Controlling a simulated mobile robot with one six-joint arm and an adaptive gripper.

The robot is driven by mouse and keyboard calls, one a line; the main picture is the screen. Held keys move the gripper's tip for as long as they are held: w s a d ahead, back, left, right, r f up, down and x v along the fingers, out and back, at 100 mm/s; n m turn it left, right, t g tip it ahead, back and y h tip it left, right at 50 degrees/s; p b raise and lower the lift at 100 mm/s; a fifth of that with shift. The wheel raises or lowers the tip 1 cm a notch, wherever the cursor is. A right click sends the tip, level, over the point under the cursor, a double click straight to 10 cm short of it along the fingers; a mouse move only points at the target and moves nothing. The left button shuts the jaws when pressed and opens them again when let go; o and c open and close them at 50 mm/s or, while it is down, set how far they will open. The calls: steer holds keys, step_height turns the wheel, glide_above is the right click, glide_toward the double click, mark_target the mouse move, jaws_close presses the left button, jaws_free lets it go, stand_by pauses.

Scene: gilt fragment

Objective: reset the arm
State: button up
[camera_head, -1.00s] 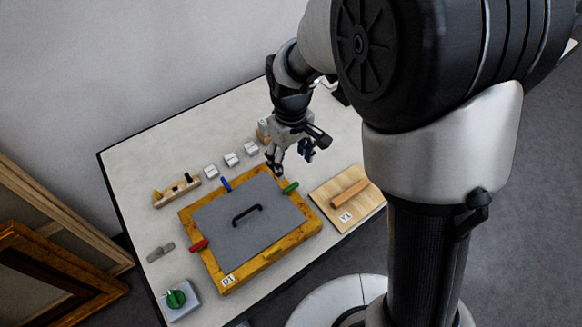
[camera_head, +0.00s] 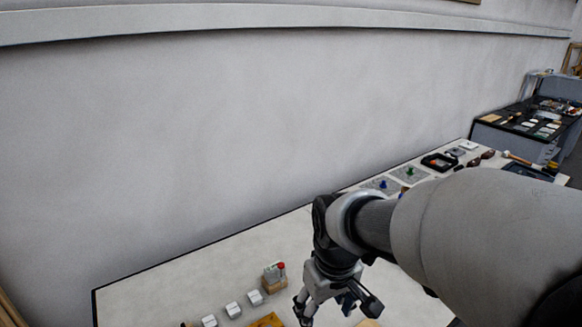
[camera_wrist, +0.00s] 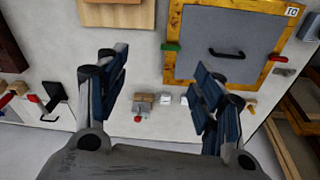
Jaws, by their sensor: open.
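My gripper (camera_head: 335,300) hangs over the white table (camera_head: 195,260) in the head view, near its lower middle. In the wrist view my gripper (camera_wrist: 160,90) has its two fingers wide apart with nothing between them. A small wooden block with a red knob (camera_head: 274,275) stands left of the gripper in the head view. In the wrist view a grey board with a black handle (camera_wrist: 228,45) lies in a gilt wooden frame (camera_wrist: 172,62), beyond the right finger. Most of that frame is out of the head view.
Several small white blocks (camera_head: 233,309) stand in a row on the table. A wall (camera_head: 200,130) rises behind it. At the back right are small trays with coloured pieces (camera_head: 408,173) and a dark bench with tools (camera_head: 530,120). The table's middle left is clear.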

steer(key=s+d+r+m+t, duration=0.1)
steer(key=s+d+r+m, duration=0.1)
steer(key=s, duration=0.5)
steer(key=s+d+r+m+t, duration=0.2)
steer(key=s+d+r, duration=0.2)
steer(key=s, duration=0.4)
steer(key=shift+s+d+r+m+b, duration=0.15)
steer(key=shift+d+r+m+b, duration=0.2)
steer(key=shift+d, duration=0.45)
